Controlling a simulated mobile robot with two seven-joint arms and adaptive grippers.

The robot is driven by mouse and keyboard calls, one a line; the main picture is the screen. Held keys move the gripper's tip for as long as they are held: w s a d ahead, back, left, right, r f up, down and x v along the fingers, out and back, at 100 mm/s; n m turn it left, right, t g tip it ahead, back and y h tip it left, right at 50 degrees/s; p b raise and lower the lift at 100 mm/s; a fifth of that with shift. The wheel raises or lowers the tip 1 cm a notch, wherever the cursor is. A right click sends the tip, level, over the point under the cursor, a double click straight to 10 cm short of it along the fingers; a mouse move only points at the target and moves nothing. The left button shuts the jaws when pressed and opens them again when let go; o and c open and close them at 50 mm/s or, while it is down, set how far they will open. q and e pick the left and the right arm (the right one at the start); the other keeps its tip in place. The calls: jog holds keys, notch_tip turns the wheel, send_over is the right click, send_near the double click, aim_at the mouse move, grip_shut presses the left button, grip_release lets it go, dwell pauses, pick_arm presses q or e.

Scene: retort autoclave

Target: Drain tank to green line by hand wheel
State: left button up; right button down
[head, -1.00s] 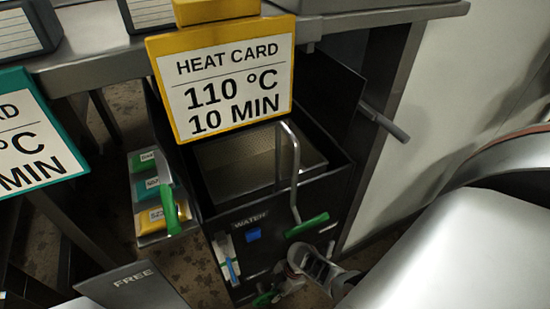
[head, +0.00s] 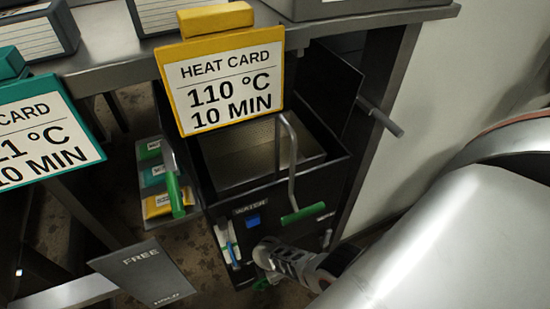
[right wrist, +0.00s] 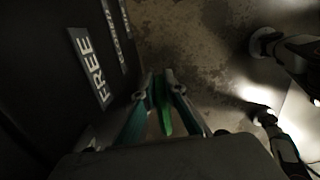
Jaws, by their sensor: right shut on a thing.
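The black tank (head: 303,187) marked WATER stands open-topped under the counter, with a pale surface inside. On the left of its front is a narrow upright gauge (head: 228,243) with white and blue parts. I cannot make out its level or the green line. My right gripper (head: 265,257) is low at the tank's front. A green piece of the hand wheel (head: 262,284) shows just below it. In the right wrist view my fingers (right wrist: 160,105) are closed around a green part of the wheel (right wrist: 163,112). The rest of the wheel is hidden. My left gripper is not in view.
A green-handled bent lever (head: 303,213) stands at the tank's front, above my right arm. A yellow heat card (head: 225,90) hangs before the counter. Left of the tank is a rack with coloured cards (head: 168,203). A grey FREE plate (head: 145,275) is at lower left.

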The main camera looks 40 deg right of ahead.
jog(key=shift+r+h, duration=0.3)
jog(key=shift+h, duration=0.6)
jog(key=c, duration=2.1)
grip_release()
jog(key=shift+a+r, duration=0.1)
jog(key=shift+a, duration=0.05)
